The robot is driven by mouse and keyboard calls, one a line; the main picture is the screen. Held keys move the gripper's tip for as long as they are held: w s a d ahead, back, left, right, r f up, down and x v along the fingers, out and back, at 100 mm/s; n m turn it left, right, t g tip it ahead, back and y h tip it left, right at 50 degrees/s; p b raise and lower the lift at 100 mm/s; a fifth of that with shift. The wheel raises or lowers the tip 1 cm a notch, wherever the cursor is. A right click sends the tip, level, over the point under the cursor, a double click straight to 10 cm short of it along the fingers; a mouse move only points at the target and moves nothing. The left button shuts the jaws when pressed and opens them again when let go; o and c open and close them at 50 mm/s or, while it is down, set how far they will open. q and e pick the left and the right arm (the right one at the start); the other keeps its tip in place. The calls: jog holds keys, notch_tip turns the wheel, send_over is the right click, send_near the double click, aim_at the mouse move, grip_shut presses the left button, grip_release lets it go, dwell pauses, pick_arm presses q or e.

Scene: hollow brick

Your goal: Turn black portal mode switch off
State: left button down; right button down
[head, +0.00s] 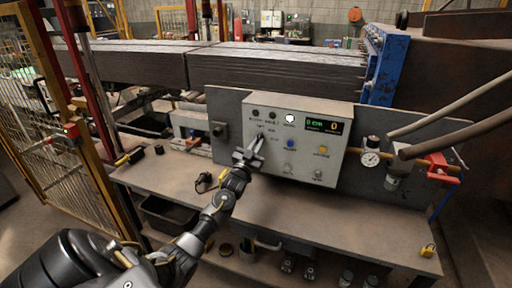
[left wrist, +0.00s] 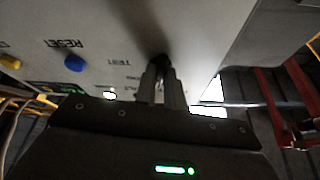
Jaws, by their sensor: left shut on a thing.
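The grey control box (head: 325,110) stands upright on the bench. My left gripper (head: 257,144) reaches up to the left part of its front face. In the left wrist view the two fingers (left wrist: 162,85) are close together, shut on a small black switch (left wrist: 162,60) on the panel (left wrist: 120,30). The fingers hide most of the switch, so its setting cannot be read. My right gripper is in neither view.
The box also carries a lit white lamp (head: 290,118), a green display (head: 316,123), a blue button (head: 291,144) and a yellow button (head: 321,150). A pressure gauge (head: 370,159) and red-handled valve (head: 440,168) are to the right. The bench front (head: 330,215) is mostly clear.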

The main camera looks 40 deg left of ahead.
pick_arm(q)
jog(key=shift+d+n+y+b, duration=0.15)
jog(key=shift+n+y, duration=0.35)
jog(key=shift+n, duration=0.45)
jog(key=shift+a+n+y+b, duration=0.15)
jog(key=shift+n+y, duration=0.35)
jog(key=shift+n, duration=0.45)
jog(key=shift+d+n+g, duration=0.1)
jog(key=shift+n+g, duration=0.2)
jog(key=c, duration=1.5)
grip_release()
jog(key=b+v, duration=0.3)
jog(key=v, duration=0.7)
jog(key=shift+s+d+f, duration=0.15)
jog(key=shift+s, duration=0.2)
